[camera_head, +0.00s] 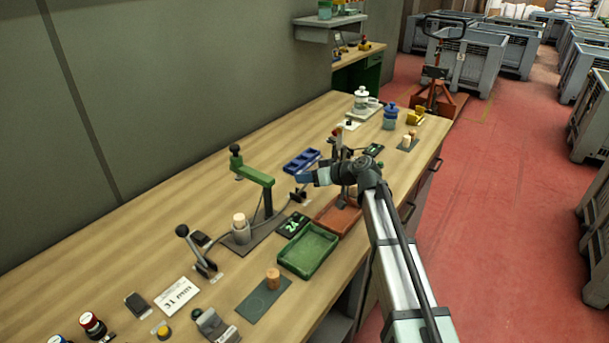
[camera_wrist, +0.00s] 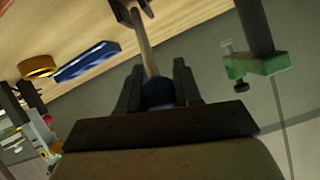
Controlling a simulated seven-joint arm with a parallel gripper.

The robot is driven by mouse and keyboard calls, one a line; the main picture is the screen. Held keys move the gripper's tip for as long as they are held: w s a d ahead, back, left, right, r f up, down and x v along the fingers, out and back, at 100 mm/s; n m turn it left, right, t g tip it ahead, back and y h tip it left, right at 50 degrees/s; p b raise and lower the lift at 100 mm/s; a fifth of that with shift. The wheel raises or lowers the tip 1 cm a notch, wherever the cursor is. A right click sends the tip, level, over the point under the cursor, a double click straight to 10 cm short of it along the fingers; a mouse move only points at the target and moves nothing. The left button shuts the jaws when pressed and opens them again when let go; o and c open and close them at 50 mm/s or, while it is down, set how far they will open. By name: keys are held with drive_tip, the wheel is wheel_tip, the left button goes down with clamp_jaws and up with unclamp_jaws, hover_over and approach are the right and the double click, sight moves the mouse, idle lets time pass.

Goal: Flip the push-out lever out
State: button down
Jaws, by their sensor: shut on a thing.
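My gripper (camera_wrist: 157,80) is shut on the dark blue ball knob (camera_wrist: 158,93) of a lever. The lever's thin grey rod (camera_wrist: 145,50) runs from the knob to a dark bracket (camera_wrist: 128,10) at the top of the wrist view. In the head view, my gripper (camera_head: 303,179) is just right of the green press (camera_head: 253,173), over the bench, and mostly hides this lever. Which way the lever is thrown is hard to tell. A second lever (camera_head: 190,243) with a black knob stands tilted to the left of the press.
A blue tray (camera_head: 301,161) lies close behind my gripper. A pale cork (camera_head: 239,220) stands at the press and a brown cork (camera_head: 273,277) on a dark mat (camera_head: 259,301).

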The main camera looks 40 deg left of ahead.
drive_tip(key=shift+d+f, duration=0.25)
drive_tip(key=shift+d, duration=0.2)
drive_tip(key=c, duration=0.8)
unclamp_jaws()
drive_tip(key=shift+r, duration=0.1)
drive_tip(key=v, duration=1.3)
drive_tip(key=shift+w+d+r, duration=0.1)
drive_tip(key=shift+d+r, duration=0.05)
drive_tip(key=shift+d, duration=0.15)
